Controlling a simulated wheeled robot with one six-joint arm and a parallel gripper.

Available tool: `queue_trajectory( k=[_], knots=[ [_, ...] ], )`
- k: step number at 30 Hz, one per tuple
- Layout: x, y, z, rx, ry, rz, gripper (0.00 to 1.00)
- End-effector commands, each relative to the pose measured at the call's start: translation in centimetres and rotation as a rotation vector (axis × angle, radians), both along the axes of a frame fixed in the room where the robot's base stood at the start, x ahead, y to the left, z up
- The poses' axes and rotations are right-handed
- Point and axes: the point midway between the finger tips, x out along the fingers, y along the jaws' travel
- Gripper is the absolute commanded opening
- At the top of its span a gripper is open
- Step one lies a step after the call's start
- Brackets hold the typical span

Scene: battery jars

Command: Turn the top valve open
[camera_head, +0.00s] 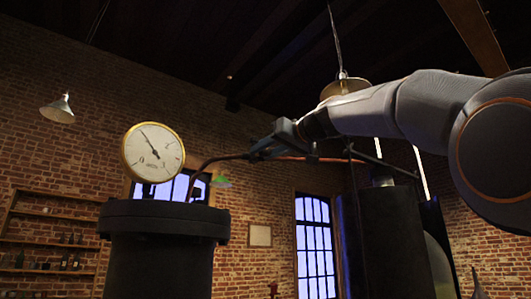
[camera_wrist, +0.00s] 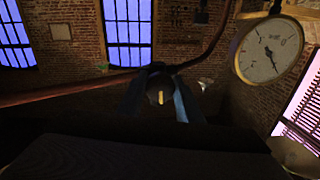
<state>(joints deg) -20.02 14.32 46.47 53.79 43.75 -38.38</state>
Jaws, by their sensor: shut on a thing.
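My gripper (camera_head: 262,150) reaches in from the right at the pipe line between the two dark jars, and its blue-grey fingers are closed there. In the wrist view, the fingertips (camera_wrist: 160,92) sit either side of a small dark round part with a yellow mark, which looks like the top valve (camera_wrist: 160,98). The pipe (camera_head: 222,158) meets this spot from the gauge side, and a copper-coloured pipe (camera_head: 335,160) runs off to the right. My fingers hide most of the valve, so I cannot tell how far it is turned.
A round brass-rimmed gauge (camera_head: 153,152) stands on the left black jar (camera_head: 160,250); it also shows in the wrist view (camera_wrist: 268,50). Another dark jar (camera_head: 392,240) stands at right, below my arm. Lamps hang above, and a bottle shelf (camera_head: 50,240) is on the brick wall.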

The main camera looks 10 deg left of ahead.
Motion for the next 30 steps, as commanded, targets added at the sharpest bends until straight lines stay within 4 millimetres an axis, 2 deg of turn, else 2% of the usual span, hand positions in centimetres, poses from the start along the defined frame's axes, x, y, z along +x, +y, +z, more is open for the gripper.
queue_trajectory(
  k=[8,30],
  knots=[
    [0.04,0.06,-0.17,-0.112,-0.133,0.001,0.10],
    [0.03,0.04,-0.04,-0.567,-0.663,0.002,0.10]
  ],
)
